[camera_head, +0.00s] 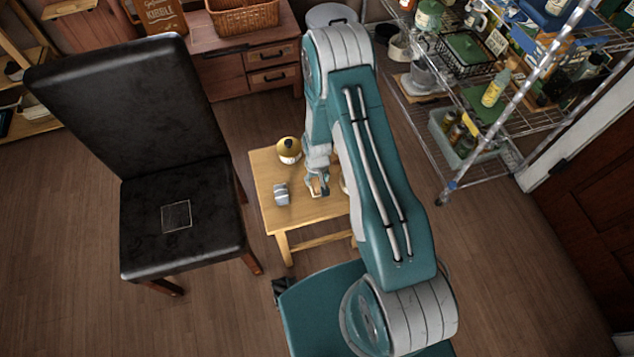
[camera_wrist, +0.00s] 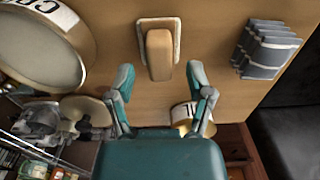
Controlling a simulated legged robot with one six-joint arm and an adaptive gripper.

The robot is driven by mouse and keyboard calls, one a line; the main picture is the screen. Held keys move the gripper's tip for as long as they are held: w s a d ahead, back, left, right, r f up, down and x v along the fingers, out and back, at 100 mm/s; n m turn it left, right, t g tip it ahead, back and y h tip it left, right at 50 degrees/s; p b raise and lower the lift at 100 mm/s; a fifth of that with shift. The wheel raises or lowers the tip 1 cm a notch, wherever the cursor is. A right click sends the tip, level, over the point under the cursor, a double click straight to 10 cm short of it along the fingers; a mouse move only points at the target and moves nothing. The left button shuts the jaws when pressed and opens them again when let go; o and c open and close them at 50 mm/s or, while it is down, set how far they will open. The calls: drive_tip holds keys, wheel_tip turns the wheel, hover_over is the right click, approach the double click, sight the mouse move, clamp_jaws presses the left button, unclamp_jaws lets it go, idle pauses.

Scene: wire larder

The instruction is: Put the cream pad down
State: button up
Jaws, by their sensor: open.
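The cream pad (camera_wrist: 158,50), a pale-rimmed rectangular base with a tan raised block on it, lies on the small wooden table (camera_head: 262,170). My gripper (camera_wrist: 159,78) is open, its two teal fingers spread to either side of the block's near end, with a gap visible on both sides. In the head view my gripper (camera_head: 318,190) is low over the table, and the pad is mostly hidden by it. A thin pale square outline (camera_head: 176,216) shows on the black chair's seat.
A grey ribbed block (camera_head: 281,194) and a gold-topped jar (camera_head: 289,150) stand on the table. A large round tin (camera_wrist: 45,45) is close to the pad at left in the wrist view. The black chair (camera_head: 140,245) is left of the table; a wire shelf (camera_head: 480,180) is at right.

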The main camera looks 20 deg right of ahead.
wheel_tip(320, 180, up, 10)
wheel_tip(320, 180, up, 12)
drive_tip(key=t, duration=0.1)
hover_over(317, 182)
drive_tip(key=s+r+t, duration=0.2)
drive_tip(key=s+r, duration=0.2)
drive_tip(key=r, duration=0.8)
drive_tip(key=s+r+t, duration=0.2)
drive_tip(key=s+r, duration=1.2)
drive_tip(key=s, duration=0.3)
drive_tip(key=shift+a+r+t, duration=0.15)
drive_tip(key=shift+r+t, duration=0.15)
